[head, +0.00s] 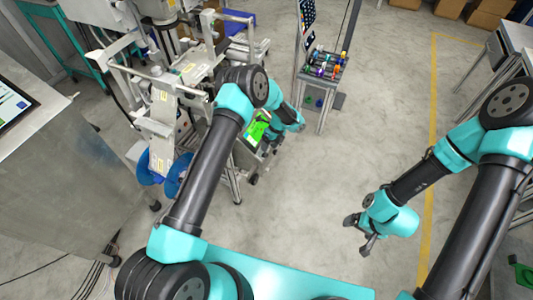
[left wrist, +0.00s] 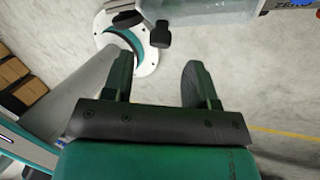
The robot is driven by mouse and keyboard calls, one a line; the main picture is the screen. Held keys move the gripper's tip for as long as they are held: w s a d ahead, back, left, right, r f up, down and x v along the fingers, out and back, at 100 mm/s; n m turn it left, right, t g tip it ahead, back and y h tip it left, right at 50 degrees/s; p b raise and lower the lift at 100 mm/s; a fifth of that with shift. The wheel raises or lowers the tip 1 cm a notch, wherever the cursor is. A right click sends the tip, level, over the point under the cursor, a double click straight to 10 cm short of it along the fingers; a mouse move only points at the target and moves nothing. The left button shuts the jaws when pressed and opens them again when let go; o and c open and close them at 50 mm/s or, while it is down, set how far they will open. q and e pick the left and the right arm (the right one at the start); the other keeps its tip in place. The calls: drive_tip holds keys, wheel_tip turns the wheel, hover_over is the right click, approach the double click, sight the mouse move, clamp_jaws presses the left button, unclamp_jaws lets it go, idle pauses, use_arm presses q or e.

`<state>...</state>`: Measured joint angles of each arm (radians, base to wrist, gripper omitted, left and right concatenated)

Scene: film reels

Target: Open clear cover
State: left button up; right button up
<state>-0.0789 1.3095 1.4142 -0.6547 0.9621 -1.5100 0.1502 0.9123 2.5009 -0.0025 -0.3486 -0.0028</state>
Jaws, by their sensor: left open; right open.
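A pale, partly see-through panel (left wrist: 205,14) crosses the top of the left wrist view; I cannot tell for sure that it is the clear cover. A dark knob (left wrist: 160,36) sticks out near its left end. My left gripper (left wrist: 158,88) is open, its two dark fingers apart with nothing between them, and the panel lies beyond the fingertips. In the head view my left arm reaches up to the machine (head: 170,110), and its fingers are hard to make out there. My right gripper (head: 359,232) is open and empty over bare floor.
Blue reels (head: 176,172) hang at the machine's lower front. A green-lit screen (head: 256,130) is beside my left wrist. A metal cabinet (head: 70,180) stands at the left, and a small stand with coloured items (head: 325,64) at the back. The central floor is clear.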

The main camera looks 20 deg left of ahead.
use_arm(q)
drive_tip(key=x, duration=0.4)
drive_tip(key=shift+s+a+f, duration=0.1)
drive_tip(key=shift+s+f, duration=0.05)
drive_tip(key=shift+f, duration=0.2)
clamp_jaws()
